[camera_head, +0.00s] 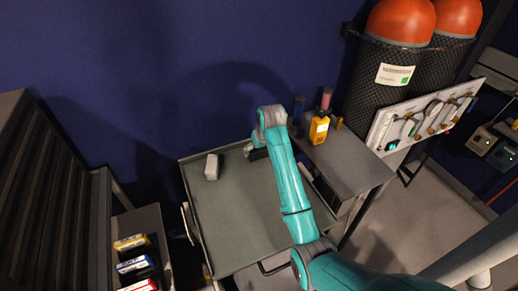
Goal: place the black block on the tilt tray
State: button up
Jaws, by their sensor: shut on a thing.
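The tilt tray (235,225) is a large grey-green surface with a thin raised rim in the middle of the view. My turquoise arm reaches across its right part. My gripper (249,149) is small in view over the tray's far edge, pointing down and left. It is shut on a dark piece, which looks like the black block (258,154). The wrist partly hides it. I cannot tell whether the block touches the tray.
A pale grey block (211,167) stands on the tray's far left. A side table (345,165) at right holds a yellow device (319,129) and bottles. Coloured boxes (133,254) stand on a lower-left shelf. The tray's left and front are clear.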

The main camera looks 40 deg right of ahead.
jog(key=o, duration=0.9)
jog(key=shift+c, duration=0.2)
jog(key=v, duration=1.2)
